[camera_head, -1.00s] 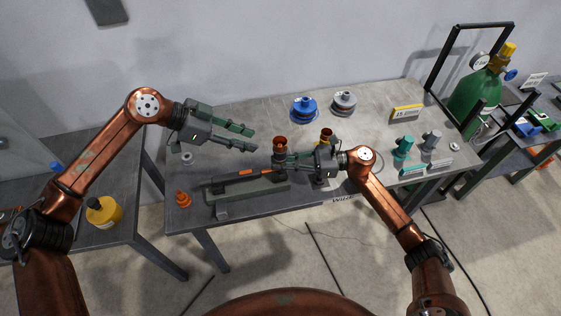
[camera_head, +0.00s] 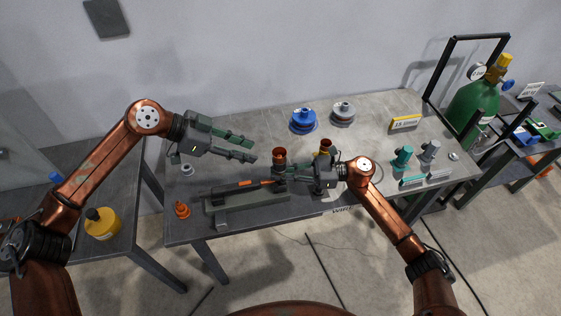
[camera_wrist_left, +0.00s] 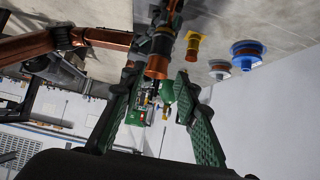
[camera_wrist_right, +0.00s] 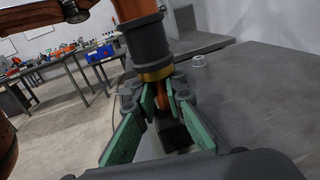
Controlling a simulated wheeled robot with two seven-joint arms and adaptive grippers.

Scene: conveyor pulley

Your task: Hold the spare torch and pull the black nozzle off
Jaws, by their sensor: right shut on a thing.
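The spare torch (camera_head: 226,188) is dark with an orange band and lies along a grey holder (camera_head: 246,203) near the bench's front edge. Its head stands up at the right end, with a dark collar and a copper-coloured, open-topped end (camera_head: 280,153). The right wrist view shows the black nozzle body (camera_wrist_right: 147,40) above a gold ring. My right gripper (camera_head: 286,175) is shut on the torch's copper neck, just below that ring. My left gripper (camera_head: 254,148) is open and empty, up and left of the torch head. In the left wrist view the copper end (camera_wrist_left: 157,66) shows beyond its fingers.
Blue (camera_head: 303,121) and grey (camera_head: 343,114) spools stand at the back. Teal and grey pieces stand right. The back-left bench is mostly clear.

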